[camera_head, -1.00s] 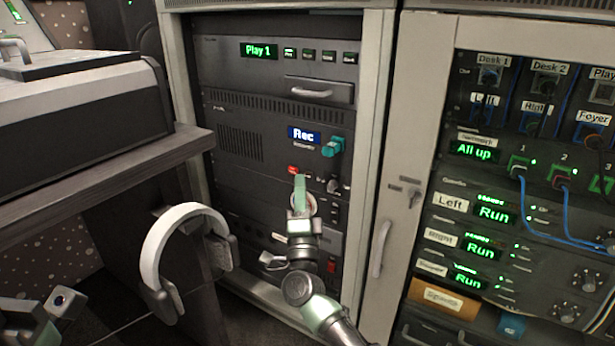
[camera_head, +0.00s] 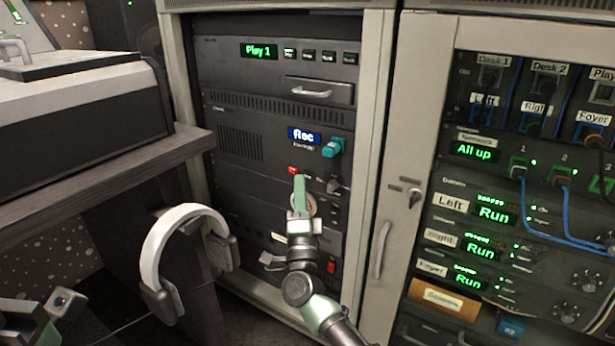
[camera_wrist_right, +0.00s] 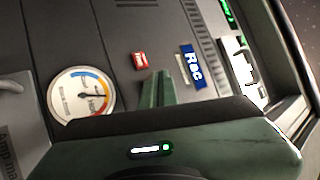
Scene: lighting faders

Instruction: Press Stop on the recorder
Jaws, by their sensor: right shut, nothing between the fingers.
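The recorder (camera_head: 262,182) is a dark panel in the middle rack with a blue Rec display (camera_head: 303,136). A small red button (camera_head: 293,170) with pale lettering, too small to read surely, sits below the display; it also shows in the right wrist view (camera_wrist_right: 139,61). My right gripper (camera_head: 300,179) is shut and empty, its green fingertips just below and right of the red button in the head view. In the wrist view the fingertips (camera_wrist_right: 160,77) appear beside the button, with a visible gap. My left gripper (camera_head: 40,318) is partly visible at the lower left corner.
A teal connector (camera_head: 333,147) sticks out right of the display. A round gauge (camera_wrist_right: 82,95) lies near the fingers. White headphones (camera_head: 165,245) hang at the desk's side. The rack on the right carries blue cables (camera_head: 522,205).

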